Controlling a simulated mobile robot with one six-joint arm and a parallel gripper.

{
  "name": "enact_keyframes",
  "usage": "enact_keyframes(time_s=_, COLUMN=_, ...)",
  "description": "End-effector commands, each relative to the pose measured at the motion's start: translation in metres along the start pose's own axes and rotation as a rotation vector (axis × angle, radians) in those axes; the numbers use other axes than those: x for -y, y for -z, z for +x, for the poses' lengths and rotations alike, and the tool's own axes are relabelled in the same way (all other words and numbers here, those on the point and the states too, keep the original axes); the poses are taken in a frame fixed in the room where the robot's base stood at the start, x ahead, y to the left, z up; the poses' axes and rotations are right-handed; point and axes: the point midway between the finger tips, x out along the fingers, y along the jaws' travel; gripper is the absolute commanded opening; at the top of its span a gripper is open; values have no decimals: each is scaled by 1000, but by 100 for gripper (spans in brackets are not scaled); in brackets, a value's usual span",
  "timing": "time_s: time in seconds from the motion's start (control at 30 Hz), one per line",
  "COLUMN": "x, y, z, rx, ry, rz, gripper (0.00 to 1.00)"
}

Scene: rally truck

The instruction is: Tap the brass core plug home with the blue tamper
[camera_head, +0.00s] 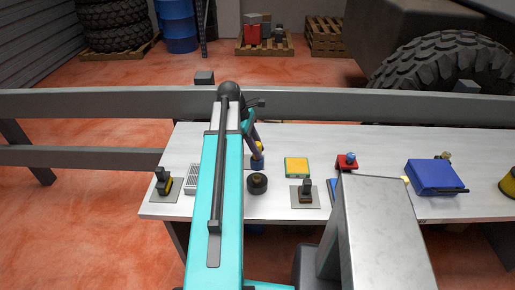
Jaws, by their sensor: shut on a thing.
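My gripper (256,145) hangs from the far end of my cyan arm, over the white bench, and is partly hidden by the arm. It is shut on a small blue thing with a yellow part, which looks like the blue tamper (258,160). Just in front of it on the bench stands a dark round fitting with a brass-coloured middle, which looks like the brass core plug (258,181) in its seat. The tamper appears behind the plug in the picture; I cannot tell its height or whether it touches anything.
A grey rail (370,104) runs behind.

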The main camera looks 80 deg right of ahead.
Motion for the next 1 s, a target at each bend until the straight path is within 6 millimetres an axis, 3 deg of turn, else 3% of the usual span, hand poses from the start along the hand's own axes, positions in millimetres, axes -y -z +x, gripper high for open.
enact_keyframes(time_s=0.47, x=0, y=2, z=4, rx=1, ry=0, rz=0, gripper=0)
enact_keyframes(time_s=0.77, x=1, y=24, z=60, rx=1, ry=2, rz=0, gripper=0)
enact_keyframes(time_s=1.0, x=0, y=19, z=48, rx=1, ry=0, rz=1, gripper=0)
